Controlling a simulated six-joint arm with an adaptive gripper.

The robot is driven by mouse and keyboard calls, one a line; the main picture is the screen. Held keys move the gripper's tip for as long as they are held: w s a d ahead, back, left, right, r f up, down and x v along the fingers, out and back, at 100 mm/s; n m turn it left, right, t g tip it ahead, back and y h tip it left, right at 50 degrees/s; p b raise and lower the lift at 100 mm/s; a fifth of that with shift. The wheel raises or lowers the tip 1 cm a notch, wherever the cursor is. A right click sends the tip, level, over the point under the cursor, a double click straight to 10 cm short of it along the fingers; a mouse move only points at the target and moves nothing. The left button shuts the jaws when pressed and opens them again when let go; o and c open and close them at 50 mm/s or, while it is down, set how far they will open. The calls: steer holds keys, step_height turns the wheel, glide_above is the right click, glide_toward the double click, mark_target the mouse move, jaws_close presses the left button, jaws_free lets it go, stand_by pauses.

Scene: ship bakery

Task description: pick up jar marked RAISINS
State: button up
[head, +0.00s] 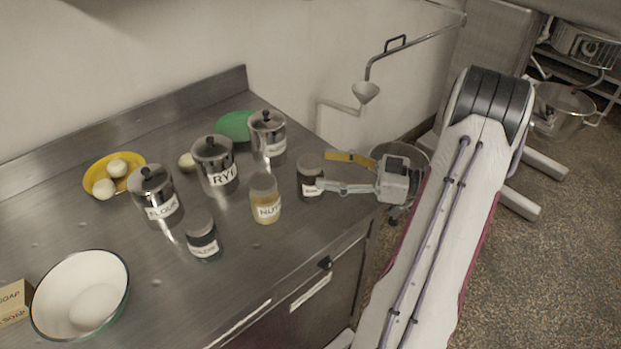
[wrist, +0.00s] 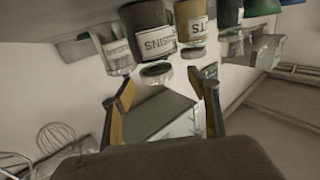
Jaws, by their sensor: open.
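A yellow nuts jar (head: 265,194) stands close left of the raisins jar. A steel canister (head: 268,130) stands behind it. The RYE canister (head: 213,153), flour canister (head: 154,184) and another dark jar (head: 201,228) are farther left. The counter front (head: 270,275) is bare.

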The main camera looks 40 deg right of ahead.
mark_target(310, 161)
steer(key=shift+w, duration=0.1)
steer(key=shift+x, duration=2.5)
steer(key=shift+w+d+r, duration=0.1)
steer(key=shift+w+d, duration=0.05)
steer(key=shift+d, duration=0.05)
jaws_close()
